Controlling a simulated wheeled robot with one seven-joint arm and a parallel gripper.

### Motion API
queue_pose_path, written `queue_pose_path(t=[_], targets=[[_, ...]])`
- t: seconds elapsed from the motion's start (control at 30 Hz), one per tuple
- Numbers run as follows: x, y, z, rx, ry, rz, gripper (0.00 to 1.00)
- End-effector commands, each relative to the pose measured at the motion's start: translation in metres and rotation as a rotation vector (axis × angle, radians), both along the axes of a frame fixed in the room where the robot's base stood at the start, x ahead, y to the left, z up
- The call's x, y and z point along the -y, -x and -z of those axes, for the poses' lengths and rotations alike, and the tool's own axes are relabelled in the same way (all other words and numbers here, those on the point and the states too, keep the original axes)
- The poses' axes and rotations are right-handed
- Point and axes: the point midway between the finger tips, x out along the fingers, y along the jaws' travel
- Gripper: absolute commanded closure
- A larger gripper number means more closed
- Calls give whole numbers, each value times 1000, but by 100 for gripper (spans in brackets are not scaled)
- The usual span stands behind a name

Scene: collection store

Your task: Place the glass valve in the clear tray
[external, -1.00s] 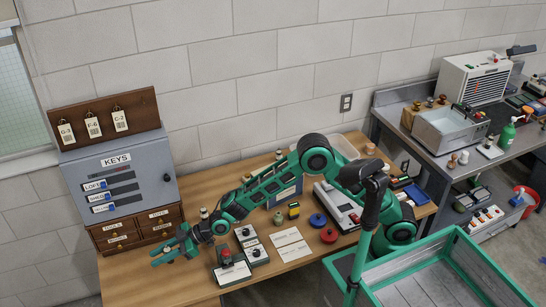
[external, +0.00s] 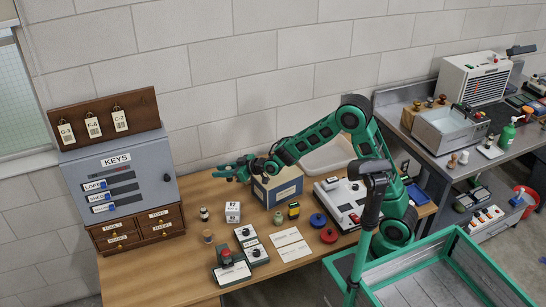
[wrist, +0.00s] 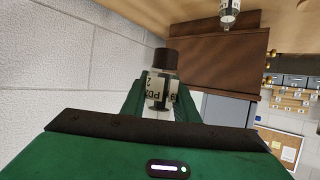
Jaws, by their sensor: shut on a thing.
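The glass valve (wrist: 160,88) shows in the wrist view as a small clear glass body with a dark brown end and a printed white label. My gripper (wrist: 158,100) is shut on it, with green fingers on both sides. In the external view my gripper (external: 218,172) is raised above the back of the wooden table, left of the blue box; the valve cannot be made out there. The clear tray (external: 318,168) is a pale, see-through bin at the back of the table by the wall, right of my gripper and partly hidden behind my arm.
A blue box (external: 284,190) stands between my gripper and the tray. A white-topped device (external: 343,205) sits in front of the tray. A small dark-capped bottle (external: 204,214), a white labelled box (external: 233,212) and switch boxes (external: 246,236) stand below. A grey key cabinet (external: 125,175) is left.

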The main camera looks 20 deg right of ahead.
Motion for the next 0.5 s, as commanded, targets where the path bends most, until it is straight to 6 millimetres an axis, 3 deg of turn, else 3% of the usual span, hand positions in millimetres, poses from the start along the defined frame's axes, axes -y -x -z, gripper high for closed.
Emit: queue_pose_path(t=[0.03,0.2,0.5], targets=[[22,-16,1,-1,1,39,94],[89,-59,5,0,1,156,94],[217,-115,12,1,1,365,94]])
